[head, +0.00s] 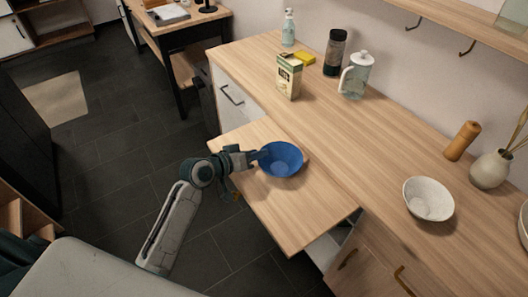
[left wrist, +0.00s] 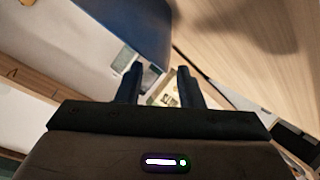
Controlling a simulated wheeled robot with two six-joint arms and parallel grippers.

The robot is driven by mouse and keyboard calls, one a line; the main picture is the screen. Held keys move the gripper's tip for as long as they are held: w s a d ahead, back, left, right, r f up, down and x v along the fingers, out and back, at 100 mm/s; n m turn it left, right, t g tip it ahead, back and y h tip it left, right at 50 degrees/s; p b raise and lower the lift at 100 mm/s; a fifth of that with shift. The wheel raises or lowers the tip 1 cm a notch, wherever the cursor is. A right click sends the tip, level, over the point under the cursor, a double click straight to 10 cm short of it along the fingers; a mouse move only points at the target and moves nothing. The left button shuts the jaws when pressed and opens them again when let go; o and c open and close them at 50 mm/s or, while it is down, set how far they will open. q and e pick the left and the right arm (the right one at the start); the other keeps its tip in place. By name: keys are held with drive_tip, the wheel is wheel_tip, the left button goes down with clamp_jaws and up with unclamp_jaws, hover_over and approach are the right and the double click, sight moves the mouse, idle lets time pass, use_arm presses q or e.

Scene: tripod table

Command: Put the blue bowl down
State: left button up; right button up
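The blue bowl (head: 282,161) is over the lower wooden pull-out board (head: 290,215) in the head view, seemingly upright and resting on it. My left gripper (head: 260,157) is at the bowl's left rim. In the left wrist view the bowl (left wrist: 135,25) fills the upper left, just beyond the fingertips. My left gripper (left wrist: 157,75) has its two fingers apart there, with a clear gap and nothing held between them. The exact contact of fingers and rim is hidden in the head view. My right gripper is not in view.
The counter behind holds a carton (head: 289,76), a glass pitcher (head: 356,76), a dark jar (head: 335,53), a soap bottle (head: 288,28), a white bowl (head: 428,199) and a vase (head: 490,169). The board's front part is clear.

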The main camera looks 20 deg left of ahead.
use_arm(q)
drive_tip(key=v, duration=0.7)
drive_tip(key=shift+s+a+r+b, duration=0.1)
drive_tip(key=shift+s+b, duration=0.15)
drive_tip(key=shift+b, duration=0.1)
